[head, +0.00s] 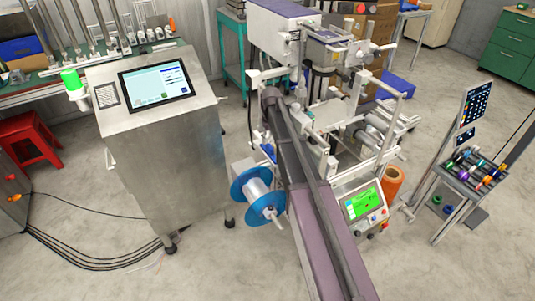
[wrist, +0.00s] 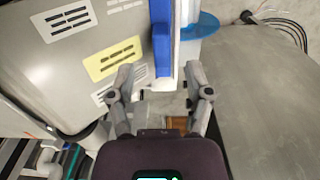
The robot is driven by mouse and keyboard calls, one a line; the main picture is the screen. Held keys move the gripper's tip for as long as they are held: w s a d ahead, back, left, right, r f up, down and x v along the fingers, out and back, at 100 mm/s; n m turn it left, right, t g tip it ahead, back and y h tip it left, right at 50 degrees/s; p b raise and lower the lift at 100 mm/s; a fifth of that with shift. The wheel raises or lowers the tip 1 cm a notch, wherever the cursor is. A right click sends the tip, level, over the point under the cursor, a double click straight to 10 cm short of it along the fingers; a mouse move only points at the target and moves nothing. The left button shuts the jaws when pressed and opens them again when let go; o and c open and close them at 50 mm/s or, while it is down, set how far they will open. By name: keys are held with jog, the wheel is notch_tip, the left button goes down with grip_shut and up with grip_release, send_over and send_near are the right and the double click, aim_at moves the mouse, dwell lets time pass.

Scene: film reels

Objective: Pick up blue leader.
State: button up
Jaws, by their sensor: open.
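My gripper (wrist: 160,88) is open in the wrist view, its two grey fingers apart. A long blue strip or bar (wrist: 163,38) with a pale edge runs down from the top between the fingers, and its lower end is near the fingertips. I cannot tell whether a finger touches it, or whether it is the blue leader. A blue flange (wrist: 203,25) shows just right of it. In the head view, a blue-flanged reel (head: 240,188) with a clear core stands left of my arm. A small blue piece (head: 268,152) shows beside my arm. My gripper is not clearly visible there.
A metal console with a screen (head: 156,82) stands left of my arm. A white machine (head: 350,95) with rollers stands behind and right, with a green-screened panel (head: 363,203). A rack (head: 475,178) of several coloured spools stands at right. Cables (head: 85,250) lie on the floor.

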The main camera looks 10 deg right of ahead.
aim_at(270, 146)
jog(key=shift+f, duration=0.1)
jog(key=shift+a+f+b, duration=0.15)
jog(key=shift+f+b, duration=2.35)
jog(key=shift+b, duration=0.15)
grip_shut()
